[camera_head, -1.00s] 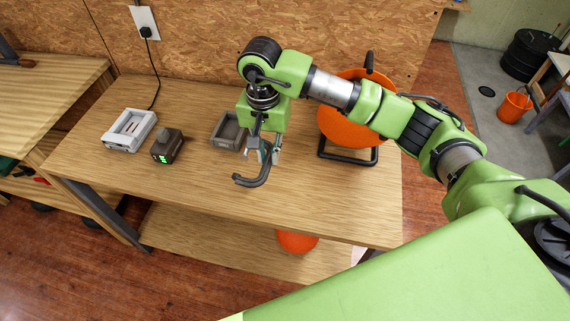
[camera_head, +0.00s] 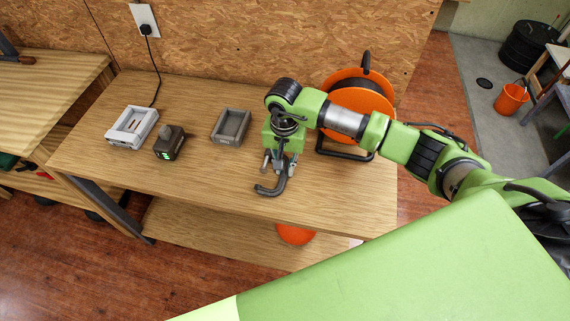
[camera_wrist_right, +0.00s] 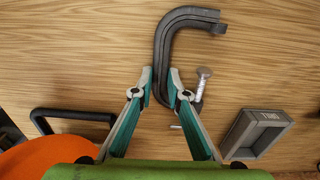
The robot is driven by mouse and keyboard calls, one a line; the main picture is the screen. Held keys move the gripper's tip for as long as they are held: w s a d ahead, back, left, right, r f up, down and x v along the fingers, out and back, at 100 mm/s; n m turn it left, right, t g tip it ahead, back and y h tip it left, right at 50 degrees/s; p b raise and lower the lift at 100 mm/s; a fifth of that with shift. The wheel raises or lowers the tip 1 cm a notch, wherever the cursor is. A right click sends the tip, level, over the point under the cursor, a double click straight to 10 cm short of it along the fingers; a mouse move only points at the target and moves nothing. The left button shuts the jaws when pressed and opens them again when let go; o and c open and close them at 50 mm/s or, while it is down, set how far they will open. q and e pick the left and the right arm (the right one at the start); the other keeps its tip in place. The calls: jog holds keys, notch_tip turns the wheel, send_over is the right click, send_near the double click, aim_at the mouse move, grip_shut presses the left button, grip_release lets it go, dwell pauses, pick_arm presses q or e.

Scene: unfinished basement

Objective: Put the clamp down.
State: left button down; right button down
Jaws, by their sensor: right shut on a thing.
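The clamp (camera_head: 270,188) is a dark grey C-shaped clamp with a lighter screw, over the wooden workbench (camera_head: 220,180) near its front edge. It also shows in the right wrist view (camera_wrist_right: 165,45), where its curved frame points away from the gripper. My right gripper (camera_head: 279,165) is above the bench, pointing down. In the right wrist view its two teal fingers (camera_wrist_right: 161,82) are closed on the clamp's frame. I cannot tell whether the clamp touches the bench top. My left gripper is not in view.
A grey tray (camera_head: 231,140), a battery (camera_head: 169,155) and a white charger (camera_head: 118,140) stand to the left on the bench. An orange cable reel (camera_head: 375,100) on a black stand is close behind and right of my gripper. The bench's front left is clear.

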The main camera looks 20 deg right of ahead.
jog(key=shift+f, duration=0.1)
jog(key=c, duration=2)
grip_release()
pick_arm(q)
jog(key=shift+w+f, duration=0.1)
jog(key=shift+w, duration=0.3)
